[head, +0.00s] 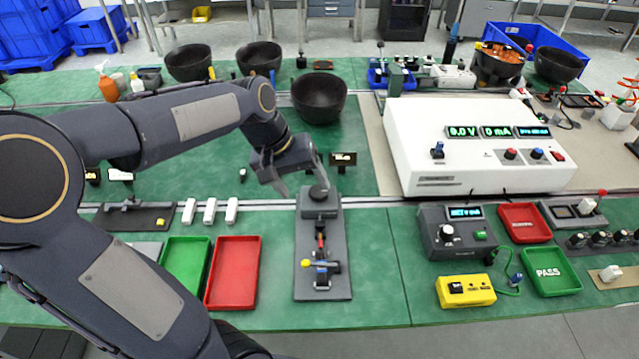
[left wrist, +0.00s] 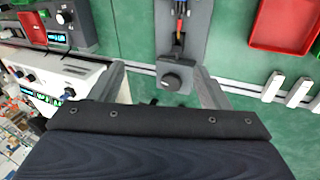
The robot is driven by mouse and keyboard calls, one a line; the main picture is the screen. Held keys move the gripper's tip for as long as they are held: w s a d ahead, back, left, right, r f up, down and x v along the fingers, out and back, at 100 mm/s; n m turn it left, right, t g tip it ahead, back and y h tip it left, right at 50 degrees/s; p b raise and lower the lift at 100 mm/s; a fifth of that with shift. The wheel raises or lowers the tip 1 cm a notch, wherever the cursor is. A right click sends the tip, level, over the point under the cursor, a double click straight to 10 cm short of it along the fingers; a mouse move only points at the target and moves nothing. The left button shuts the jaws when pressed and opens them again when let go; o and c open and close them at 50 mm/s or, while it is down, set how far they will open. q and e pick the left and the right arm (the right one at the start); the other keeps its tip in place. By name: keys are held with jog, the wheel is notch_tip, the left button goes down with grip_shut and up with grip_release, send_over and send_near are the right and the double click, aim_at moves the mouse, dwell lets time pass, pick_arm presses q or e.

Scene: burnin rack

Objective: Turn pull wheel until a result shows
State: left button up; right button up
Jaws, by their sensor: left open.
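The pull wheel (head: 319,193) is a dark round knob on a block at the far end of a grey pull fixture (head: 329,282). The fixture also carries a yellow-ended lever and a small red part. In the left wrist view the wheel (left wrist: 172,81) shows between the fingers. My left gripper (head: 304,186) is open at the wheel, with one finger on either side of it; I cannot tell whether they touch it. A small black display (head: 343,158) stands behind the fixture; its text is too small to read. My right gripper is not in view.
Green (head: 185,266) and red (head: 233,273) trays lie left of the fixture. Several white pieces (head: 209,211) lie behind them. A large white power unit (head: 480,150) and a grey tester (head: 452,231) stand to the right. A black bowl (head: 319,98) stands behind.

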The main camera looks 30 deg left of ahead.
aim_at(318, 189)
pick_arm(q)
jog(key=w+a+f+g+y, duration=0.1)
jog(key=w+f, duration=0.1)
jog(key=w, duration=0.2)
jog(key=w+a+f+n+g+y, duration=0.1)
jog(key=w+f, duration=0.2)
jog(key=w, duration=0.2)
jog(key=w+a+f+n+y, duration=0.1)
jog(key=w+a+f, duration=0.1)
jog(key=w, duration=0.3)
jog(key=shift+f+g, duration=0.4)
notch_tip(318, 189, down, 8)
jog(key=shift+r+p, duration=0.1)
jog(key=shift+p, duration=0.5)
jog(key=c, duration=1)
